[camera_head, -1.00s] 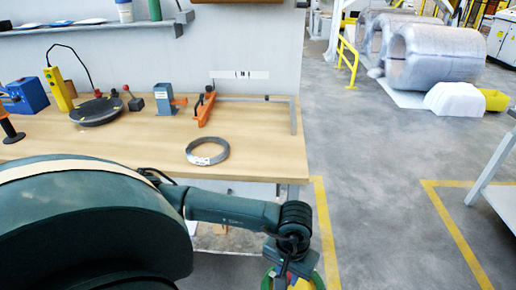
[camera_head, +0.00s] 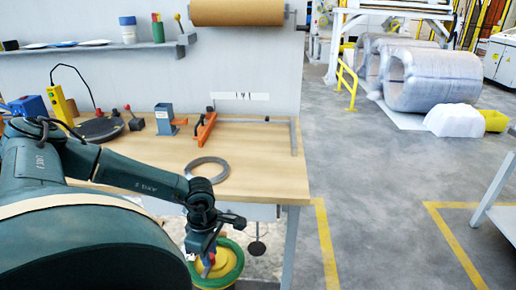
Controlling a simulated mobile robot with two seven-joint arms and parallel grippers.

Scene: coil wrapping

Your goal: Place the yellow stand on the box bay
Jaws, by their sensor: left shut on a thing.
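The yellow stand (camera_head: 217,274), a round yellow piece with a green ring (camera_head: 236,260) around it, hangs low in front of the workbench at the bottom of the head view. My left gripper (camera_head: 207,263) reaches down over it and is shut on it; the fingertips are partly hidden against it. The lower edge of the stand is cut off by the frame. No place that is clearly the box bay can be made out. My right gripper is not in view.
Open floor with yellow lines (camera_head: 327,245) lies right of the bench. Large wrapped coils (camera_head: 432,80) stand behind.

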